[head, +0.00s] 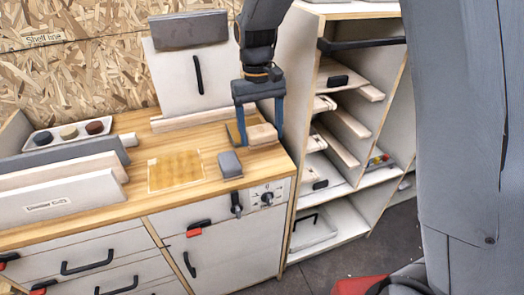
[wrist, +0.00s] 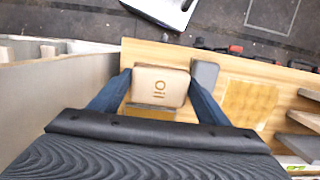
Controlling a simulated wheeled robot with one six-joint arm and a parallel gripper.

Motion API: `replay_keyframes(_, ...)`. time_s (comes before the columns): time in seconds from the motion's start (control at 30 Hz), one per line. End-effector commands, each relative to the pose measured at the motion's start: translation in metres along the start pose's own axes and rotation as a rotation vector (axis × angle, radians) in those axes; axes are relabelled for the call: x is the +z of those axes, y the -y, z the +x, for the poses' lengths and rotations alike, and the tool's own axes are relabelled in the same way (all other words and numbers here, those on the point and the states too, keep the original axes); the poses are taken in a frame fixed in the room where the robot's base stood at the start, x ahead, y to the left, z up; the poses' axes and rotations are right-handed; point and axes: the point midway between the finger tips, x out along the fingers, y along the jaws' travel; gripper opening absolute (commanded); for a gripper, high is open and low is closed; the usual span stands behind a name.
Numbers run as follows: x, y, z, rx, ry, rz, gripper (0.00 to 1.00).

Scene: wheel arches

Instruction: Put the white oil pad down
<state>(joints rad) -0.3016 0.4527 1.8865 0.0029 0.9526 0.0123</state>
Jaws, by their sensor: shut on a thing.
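My gripper (head: 260,138) is shut on the oil pad (head: 262,134), a pale beige block with rounded corners, near the right end of the wooden worktop (head: 135,192).
A grey block (head: 230,164) lies left and in front of the pad. A yellowish square (head: 175,171) is farther left. A white panel (head: 185,75) stands behind. Open shelves (head: 345,120) rise close on the right. A tray with round pots (head: 68,133) is at the far left.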

Motion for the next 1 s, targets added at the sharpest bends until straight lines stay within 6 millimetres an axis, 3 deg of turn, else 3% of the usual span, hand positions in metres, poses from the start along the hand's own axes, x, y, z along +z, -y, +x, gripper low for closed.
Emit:
replay_keyframes(0.13,-0.002,-0.005,0.024,-0.001,0.004,0.01,0.52)
replay_keyframes(0.37,-0.005,-0.006,0.041,-0.002,0.003,0.011,0.52)
replay_keyframes(0.63,-0.01,-0.005,0.074,-0.001,0.002,0.009,0.52)
replay_keyframes(1.0,-0.011,-0.004,0.079,-0.001,0.001,0.007,0.52)
